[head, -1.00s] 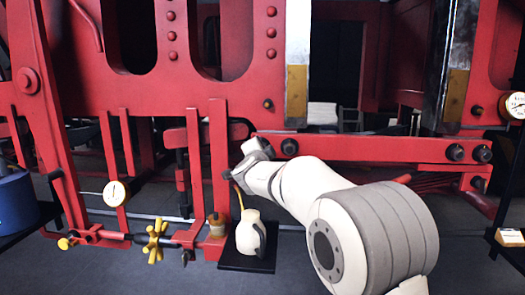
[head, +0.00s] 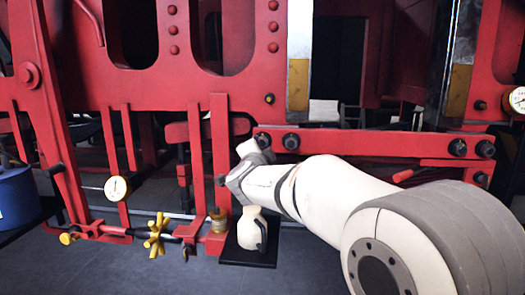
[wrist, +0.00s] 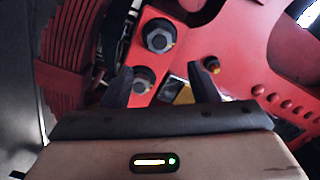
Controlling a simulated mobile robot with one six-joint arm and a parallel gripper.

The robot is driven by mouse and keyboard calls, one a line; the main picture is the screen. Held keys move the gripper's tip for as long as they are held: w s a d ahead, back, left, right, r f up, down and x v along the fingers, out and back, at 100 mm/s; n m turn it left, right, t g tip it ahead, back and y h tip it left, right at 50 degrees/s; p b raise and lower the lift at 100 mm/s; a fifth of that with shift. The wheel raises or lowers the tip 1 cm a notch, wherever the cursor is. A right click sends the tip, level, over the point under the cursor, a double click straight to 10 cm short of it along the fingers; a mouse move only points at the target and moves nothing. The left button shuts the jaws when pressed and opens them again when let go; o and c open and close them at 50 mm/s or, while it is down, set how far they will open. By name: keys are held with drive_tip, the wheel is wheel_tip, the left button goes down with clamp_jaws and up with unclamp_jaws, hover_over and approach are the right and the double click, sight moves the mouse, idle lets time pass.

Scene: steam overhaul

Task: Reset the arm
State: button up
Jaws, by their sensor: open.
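My arm reaches in from the right in the head view, and its wrist is beside the red upright post (head: 220,150). My gripper shows in the wrist view (wrist: 160,80), its two dark fingers apart with nothing held between them. Beyond the fingers are a red plate, a large bolt (wrist: 159,36), a second bolt and a small brass fitting (wrist: 211,64). In the head view my gripper's fingers are not clearly made out.
A yellow valve handle (head: 156,236) and a gauge (head: 117,188) are to the left. A blue container (head: 16,198) is at the left edge. Grey floor is open in front.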

drive_tip(key=shift+d, duration=0.1)
drive_tip(key=s+d+f+n+g+p, duration=0.1)
drive_tip(key=s+d+f+n+g, duration=0.3)
drive_tip(key=s, duration=0.8)
drive_tip(key=s+d+f+n+g+p, duration=0.2)
drive_tip(key=s+d+f+n+g, duration=0.2)
drive_tip(key=s+d+f, duration=0.5)
drive_tip(key=s+d+f+n+g+p, duration=0.2)
drive_tip(key=s+d+f+n+g, duration=0.2)
drive_tip(key=s, duration=1.3)
drive_tip(key=d+f+g, duration=0.2)
drive_tip(key=d+g, duration=0.1)
drive_tip(key=d, duration=0.1)
drive_tip(key=shift+d+f+n+y, duration=0.2)
drive_tip(key=shift+d+n+y, duration=0.1)
drive_tip(key=shift+d, duration=0.05)
